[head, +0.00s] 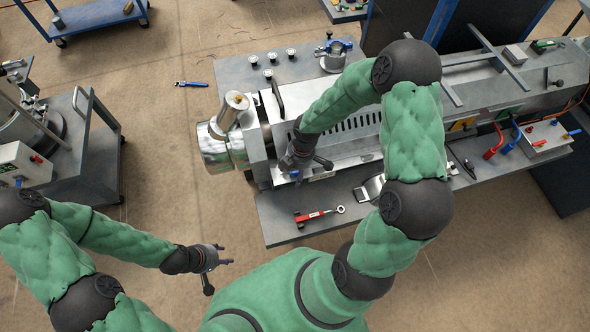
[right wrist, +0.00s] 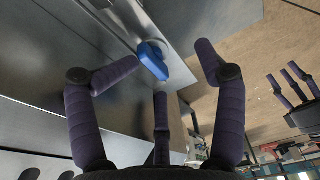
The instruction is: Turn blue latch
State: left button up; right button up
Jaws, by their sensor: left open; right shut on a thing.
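The blue latch (right wrist: 153,61) is on the metal side of the extruder (right wrist: 80,40) and shows between the fingers in the right wrist view. In the head view my right gripper (head: 292,172) is at the front left end of the extruder, and the gripper mostly hides the latch there. My left gripper (head: 226,264) is open and empty above the floor, left of the bench, and also shows at the right edge of the right wrist view (right wrist: 291,84).
A grey bench shelf (head: 285,228) below the extruder holds a red-handled wrench (head: 318,215) and a metal clamp part (head: 369,187). A silver cylinder (head: 229,112) stands on the extruder's left end. Red and blue handles (head: 503,143) are at the right.

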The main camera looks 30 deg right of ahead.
jog(key=shift+s+a+f, duration=0.1)
jog(key=shift+s+f, duration=0.05)
jog(key=shift+s, duration=0.1)
jog(key=shift+r+p, duration=0.6)
jog(key=shift+r, duration=0.1)
jog(key=shift+c, duration=1)
jog(key=shift+r+p, duration=0.4)
jog(key=c, duration=0.4)
jog(key=shift+o, duration=0.2)
jog(key=shift+w, duration=0.15)
jog(key=shift+r, duration=0.1)
jog(key=n+p, duration=0.3)
jog(key=n+g+p, duration=0.1)
jog(key=n+p, duration=0.7)
jog(key=shift+d+r+g, duration=0.1)
jog(key=shift+d+g, duration=0.15)
jog(key=shift+g, duration=0.05)
jog(key=shift+d+n+h+p, duration=0.1)
jog(key=shift+n+h+p, duration=0.45)
jog(key=shift+n, duration=0.65)
jog(key=shift+f, duration=0.25)
